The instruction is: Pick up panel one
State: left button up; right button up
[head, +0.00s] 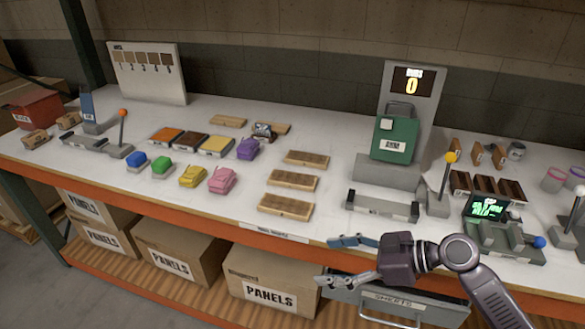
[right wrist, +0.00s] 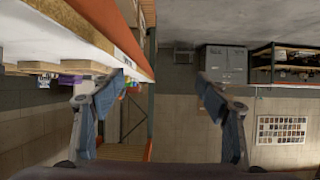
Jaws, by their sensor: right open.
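Three wooden panels lie in a column on the white table: a far one (head: 306,158), a middle one (head: 293,180) and a near one (head: 286,205) close to the front edge. I cannot tell which is panel one. My right gripper (head: 338,262) is open and empty in front of the table's front edge, to the right of and nearer than the near panel. In the right wrist view its fingers (right wrist: 155,92) stand wide apart with nothing between them. Wooden pieces (right wrist: 58,69) show at that view's left. My left gripper is out of view.
Pink (head: 223,180) and yellow (head: 193,176) toy cars sit left of the panels. A grey fixture (head: 382,207) stands right of them, below a green machine (head: 395,140).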

aim_at(305, 182)
jog(key=i, duration=1.05)
